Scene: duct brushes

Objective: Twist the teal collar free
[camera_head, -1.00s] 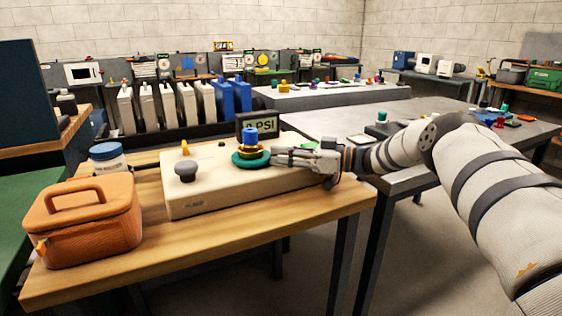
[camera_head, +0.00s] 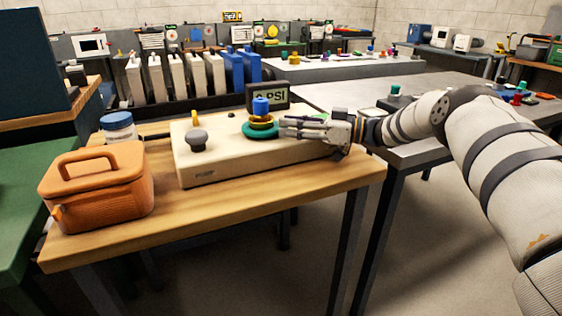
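The teal collar (camera_head: 259,131) is a flat ring around the base of a fitting on top of the cream box (camera_head: 210,170). A brass-coloured ring (camera_head: 262,122) and a blue knob (camera_head: 261,105) stand upright above it. My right gripper (camera_head: 283,127) reaches in from the right, low over the box. Its fingertips are at the collar's right edge; I cannot tell whether they touch it. The fingers point left and appear close together from this side, so their opening is unclear. My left gripper is out of view.
A dark PSI display (camera_head: 268,95) stands behind the fitting. An orange case (camera_head: 97,190) and a blue-lidded jar (camera_head: 118,126) stand left on the wooden table (camera_head: 270,204). The table's front strip is clear.

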